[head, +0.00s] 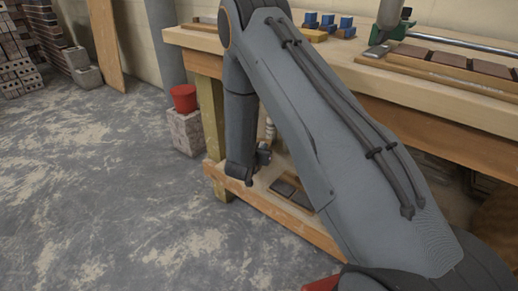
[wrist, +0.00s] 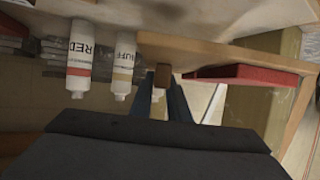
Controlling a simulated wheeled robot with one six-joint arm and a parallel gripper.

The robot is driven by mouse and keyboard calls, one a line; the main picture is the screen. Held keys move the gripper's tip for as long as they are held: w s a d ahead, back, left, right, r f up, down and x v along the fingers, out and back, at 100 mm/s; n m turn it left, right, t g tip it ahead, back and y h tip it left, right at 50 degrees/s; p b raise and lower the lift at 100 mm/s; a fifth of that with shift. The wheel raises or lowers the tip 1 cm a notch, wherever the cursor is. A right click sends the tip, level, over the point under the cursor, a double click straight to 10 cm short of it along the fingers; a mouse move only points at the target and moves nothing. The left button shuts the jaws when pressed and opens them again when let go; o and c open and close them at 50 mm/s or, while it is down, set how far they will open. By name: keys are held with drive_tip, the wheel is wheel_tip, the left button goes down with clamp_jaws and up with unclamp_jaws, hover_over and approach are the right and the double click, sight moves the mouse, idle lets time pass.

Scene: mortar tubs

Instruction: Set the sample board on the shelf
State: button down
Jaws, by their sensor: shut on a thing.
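In the wrist view, my gripper (wrist: 162,90) is shut on a small brown piece (wrist: 163,75) at its fingertips. It looks like part of the sample board; most of the board's outline cannot be made out. In the head view, my gripper (head: 264,154) is low by the bench's lower shelf (head: 270,208), and what it holds is hidden there. Dark flat tiles (head: 285,187) show on this shelf, just right of the gripper and partly behind my arm.
White tubes marked RED (wrist: 80,58) and BUFF (wrist: 123,65) stand close beside the fingers. A red slab (wrist: 240,73) lies to the right. A red bucket (head: 184,98) on a block stands left of the bench. The bench top (head: 345,58) overhangs the shelf.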

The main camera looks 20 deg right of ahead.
drive_tip(key=shift+d+f+b, duration=0.1)
drive_tip(key=shift+f+b, duration=2.45)
drive_tip(key=shift+f, duration=0.7)
drive_tip(key=shift+f, duration=0.55)
drive_tip(key=c, duration=1.6)
unclamp_jaws()
drive_tip(key=shift+f, duration=0.1)
